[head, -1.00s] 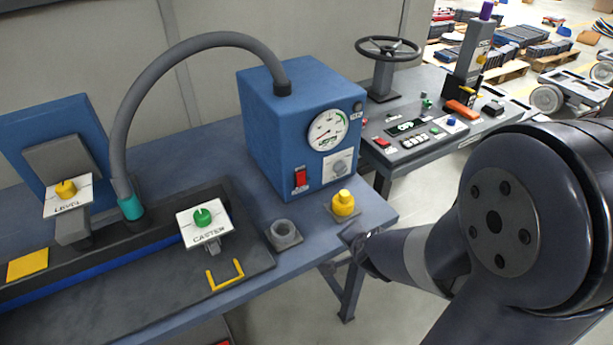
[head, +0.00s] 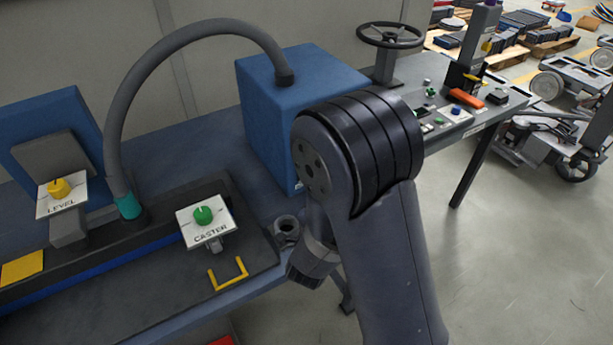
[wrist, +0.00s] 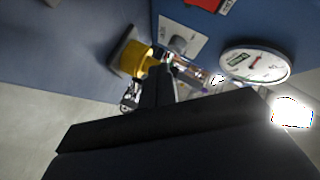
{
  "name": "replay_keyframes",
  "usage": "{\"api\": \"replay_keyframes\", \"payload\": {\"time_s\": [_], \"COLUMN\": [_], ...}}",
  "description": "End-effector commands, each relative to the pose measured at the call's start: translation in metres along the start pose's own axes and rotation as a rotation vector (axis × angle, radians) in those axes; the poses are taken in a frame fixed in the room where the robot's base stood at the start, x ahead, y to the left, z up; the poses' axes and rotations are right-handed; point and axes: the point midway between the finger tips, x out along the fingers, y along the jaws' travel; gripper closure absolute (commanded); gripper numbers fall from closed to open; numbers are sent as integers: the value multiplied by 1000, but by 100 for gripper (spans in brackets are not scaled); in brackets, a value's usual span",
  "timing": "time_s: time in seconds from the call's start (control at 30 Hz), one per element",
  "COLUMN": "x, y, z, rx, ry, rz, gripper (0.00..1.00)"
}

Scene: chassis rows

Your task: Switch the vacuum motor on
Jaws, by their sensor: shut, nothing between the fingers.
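The vacuum motor is a blue box (head: 262,110) on the bench in the head view, with a grey hose into its top. My arm hides its front there. In the wrist view its front shows a round white gauge (wrist: 255,65), a grey knob on a white plate (wrist: 180,43) and part of a red switch (wrist: 205,4) cut off by the top edge. My gripper (wrist: 158,74) shows dark, shut and empty in the wrist view, in front of the blue box. A yellow knob (wrist: 133,60) appears just beside the fingers; contact cannot be told.
A green caster knob (head: 203,215) and a yellow level knob (head: 59,188) stand on the left. A grey socket (head: 287,230) and a yellow handle (head: 228,275) are near the bench's front edge. A handwheel (head: 390,35) and control panel are behind right.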

Motion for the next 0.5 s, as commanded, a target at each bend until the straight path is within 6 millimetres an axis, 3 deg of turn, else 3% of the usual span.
{"api": "replay_keyframes", "payload": {"time_s": [0.33, 0.5], "x": [2, 12], "y": [-2, -10], "z": [1, 8], "rx": [-1, 0], "ry": [-1, 0], "rz": [1, 1], "gripper": [100, 100]}}
